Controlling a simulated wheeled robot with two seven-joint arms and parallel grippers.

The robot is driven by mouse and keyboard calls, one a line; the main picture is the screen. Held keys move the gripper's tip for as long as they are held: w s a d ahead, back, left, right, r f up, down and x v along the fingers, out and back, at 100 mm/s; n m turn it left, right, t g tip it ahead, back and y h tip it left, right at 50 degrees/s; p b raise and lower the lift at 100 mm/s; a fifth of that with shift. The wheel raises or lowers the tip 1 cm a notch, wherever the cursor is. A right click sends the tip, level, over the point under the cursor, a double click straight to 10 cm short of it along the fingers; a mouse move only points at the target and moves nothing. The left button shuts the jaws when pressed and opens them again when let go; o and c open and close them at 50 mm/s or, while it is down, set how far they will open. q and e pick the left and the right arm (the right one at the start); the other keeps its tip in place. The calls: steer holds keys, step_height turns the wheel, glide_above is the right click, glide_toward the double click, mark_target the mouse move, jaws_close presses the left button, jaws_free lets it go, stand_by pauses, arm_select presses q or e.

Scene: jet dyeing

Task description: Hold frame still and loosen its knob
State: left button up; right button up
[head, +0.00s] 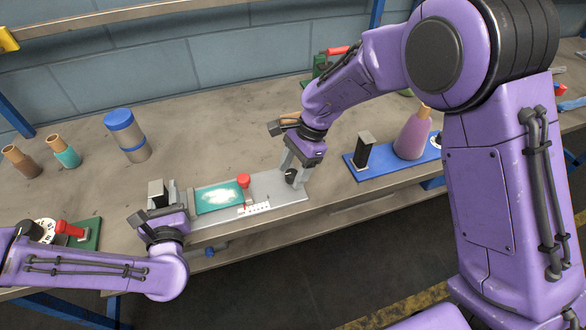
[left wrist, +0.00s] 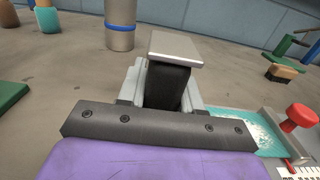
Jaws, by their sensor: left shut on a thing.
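The frame is a long grey metal plate (head: 272,186) at the table's front edge, with a teal panel (head: 215,198) on it. A black post with a grey cap (head: 155,187) stands at its left end. My left gripper (head: 160,206) is shut on this post; the left wrist view shows the post (left wrist: 168,85) between its fingers. A red knob (head: 243,180) stands beside the panel. A black round knob (head: 291,175) is at the right end. My right gripper (head: 295,168) points down with its fingers on either side of the black knob; whether they grip it is unclear.
A blue tray (head: 358,177) with a black post and a purple flask (head: 412,137) lies to the right. A blue-capped cylinder (head: 125,135) and two small bottles stand at the back left. A green base with a red part (head: 72,230) is near my left arm.

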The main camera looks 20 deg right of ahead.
steer(key=c, duration=0.9)
steer(key=shift+c, duration=0.2)
steer(key=shift+n, duration=0.4)
steer(key=n+g, duration=0.1)
steer(key=n, duration=0.3)
steer(key=shift+w+a+g+h, duration=0.1)
steer(key=shift+w+g+h, duration=0.05)
steer(key=shift+g+h, duration=0.2)
steer(key=n+g+h, duration=0.1)
steer(key=n, duration=0.3)
steer(key=n+h, duration=0.1)
steer(key=n, duration=0.1)
steer(key=n+h, duration=0.1)
steer(key=n, duration=0.1)
steer(key=shift+a+n+g, duration=0.15)
steer(key=shift+n+g, duration=0.2)
steer(key=shift+n, duration=0.05)
steer(key=shift+n+h, duration=0.75)
steer(key=shift+n, duration=1.35)
